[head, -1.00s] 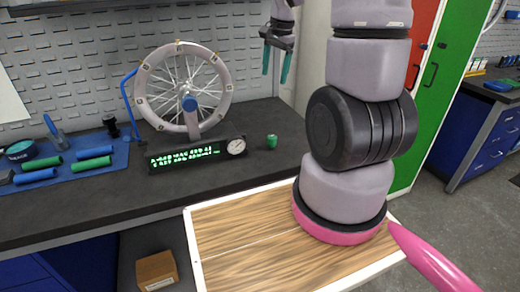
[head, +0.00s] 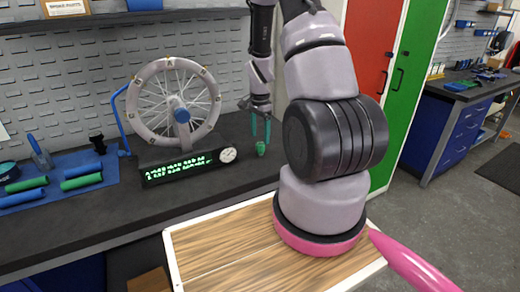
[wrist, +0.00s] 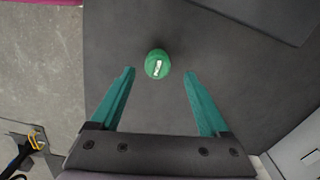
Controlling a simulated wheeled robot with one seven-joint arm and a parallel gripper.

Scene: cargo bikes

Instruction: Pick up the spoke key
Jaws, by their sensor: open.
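The spoke key is probably the small green round piece (head: 261,148) on the dark bench top, right of the dial gauge. In the wrist view the green piece (wrist: 157,64) has a pale slot mark on top and sits between and slightly beyond the fingertips, apart from both. My gripper (head: 260,128) points down just above it. In the wrist view my gripper (wrist: 159,72) has its teal fingers spread wide with nothing between them held.
A wheel truing stand (head: 180,118) with a spoked wheel, lit display (head: 178,168) and dial gauge (head: 228,155) stands left of my gripper. A blue mat (head: 60,178) with green and blue grips lies further left. Bench top around the green piece is clear.

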